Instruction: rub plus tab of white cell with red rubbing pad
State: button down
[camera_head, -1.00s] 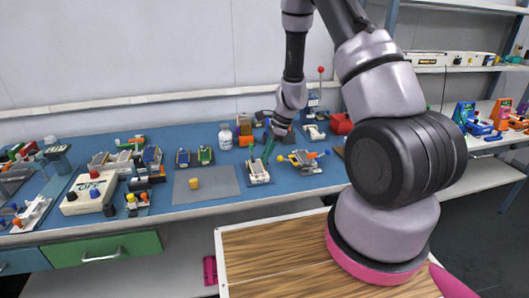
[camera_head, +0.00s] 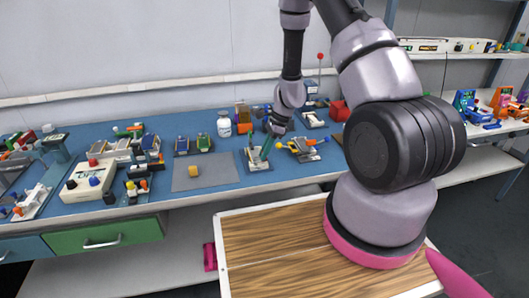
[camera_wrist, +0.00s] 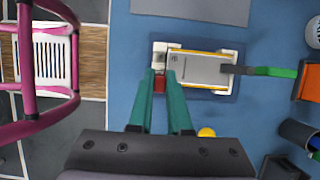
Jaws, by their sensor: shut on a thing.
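The white cell (camera_wrist: 200,68) lies flat in a pale holder (camera_wrist: 225,50), with a yellow edge strip showing, in the wrist view. A dark clamp with a green lever (camera_wrist: 275,71) crosses its right end. My gripper (camera_wrist: 160,78) has green fingers shut on the red rubbing pad (camera_wrist: 160,86), which shows as a small red patch between them. The fingertips are over the left end of the holder, beside the cell. They hide part of that end, and I cannot tell whether the pad touches a tab. The head view shows the holder (camera_head: 255,165) just under my gripper.
A grey mat (camera_head: 205,172) with a small yellow block (camera_head: 193,171) lies left of the holder. Another holder with blue and orange parts (camera_head: 300,148) stands close on the right. A white bottle (camera_head: 224,124) stands behind. Several devices fill the left of the blue bench.

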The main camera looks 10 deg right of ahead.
jog(key=shift+f, duration=0.55)
dwell(0.4)
jog(key=shift+a, duration=0.8)
jog(key=shift+d, duration=0.8)
jog(key=shift+a+f, duration=0.1)
jog(key=shift+a, duration=0.7)
jog(key=shift+d, duration=0.8)
jog(key=shift+r, duration=3.55)
